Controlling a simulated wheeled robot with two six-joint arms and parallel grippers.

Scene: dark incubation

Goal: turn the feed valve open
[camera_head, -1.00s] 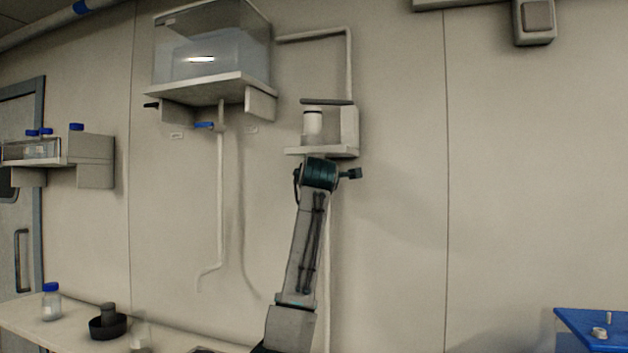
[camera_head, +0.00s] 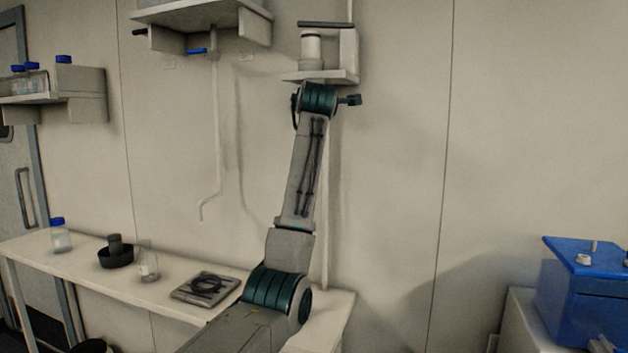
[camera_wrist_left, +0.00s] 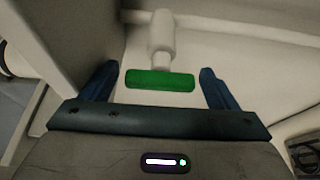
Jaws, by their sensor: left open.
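In the left wrist view a bright green bar handle (camera_wrist_left: 160,80) lies crosswise on a white stem (camera_wrist_left: 161,36). I take it for the feed valve. My left gripper (camera_wrist_left: 159,70) is open, with one dark finger on each side of the handle and gaps at both ends. Whether the fingertips are level with the handle in depth, I cannot tell. In the head view my arm rises to just below a small wall shelf (camera_head: 316,76), and its gripper and the green handle are hidden. My right gripper is not in view.
A blue tap handle (camera_head: 197,51) sits on the pipe below the tank shelf (camera_head: 200,14). A white canister (camera_head: 311,50) stands on the small shelf. The bench (camera_head: 150,297) below holds a blue-capped bottle (camera_head: 60,238) and a black dish (camera_head: 115,256). A blue box (camera_head: 590,290) is at right.

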